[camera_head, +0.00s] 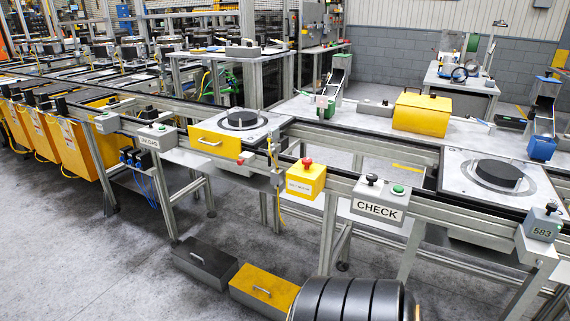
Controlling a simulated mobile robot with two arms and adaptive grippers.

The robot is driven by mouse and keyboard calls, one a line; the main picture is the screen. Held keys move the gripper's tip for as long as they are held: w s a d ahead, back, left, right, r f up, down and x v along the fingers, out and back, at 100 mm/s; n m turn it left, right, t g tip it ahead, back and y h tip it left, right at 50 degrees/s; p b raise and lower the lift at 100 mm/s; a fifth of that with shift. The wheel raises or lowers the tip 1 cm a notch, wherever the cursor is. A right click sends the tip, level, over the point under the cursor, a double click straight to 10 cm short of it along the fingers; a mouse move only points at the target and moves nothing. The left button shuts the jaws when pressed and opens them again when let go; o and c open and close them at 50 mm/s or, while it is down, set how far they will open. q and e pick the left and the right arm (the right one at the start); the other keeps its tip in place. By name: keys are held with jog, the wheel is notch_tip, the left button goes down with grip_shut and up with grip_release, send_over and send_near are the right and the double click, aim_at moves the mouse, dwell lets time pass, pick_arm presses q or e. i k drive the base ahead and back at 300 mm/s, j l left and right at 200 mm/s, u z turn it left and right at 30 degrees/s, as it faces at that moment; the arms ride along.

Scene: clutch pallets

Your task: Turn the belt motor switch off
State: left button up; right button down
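A yellow switch box (305,181) with a red mushroom button (307,162) on top is mounted on the front rail of the conveyor, a little right of centre. A white label on its front looks like it reads belt motor, but the letters are too small to be sure. The button stands upright and uncovered. Whether the switch is on or off cannot be told.
A CHECK box (378,200) with black and green buttons sits right of the switch. Another button box (158,137) is to the left. Pallets with black discs (498,174) rest on the line. A grey case (205,262) and yellow case (264,290) lie on the floor.

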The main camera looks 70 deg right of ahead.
aim_at(308, 162)
jog(key=z, duration=2.3)
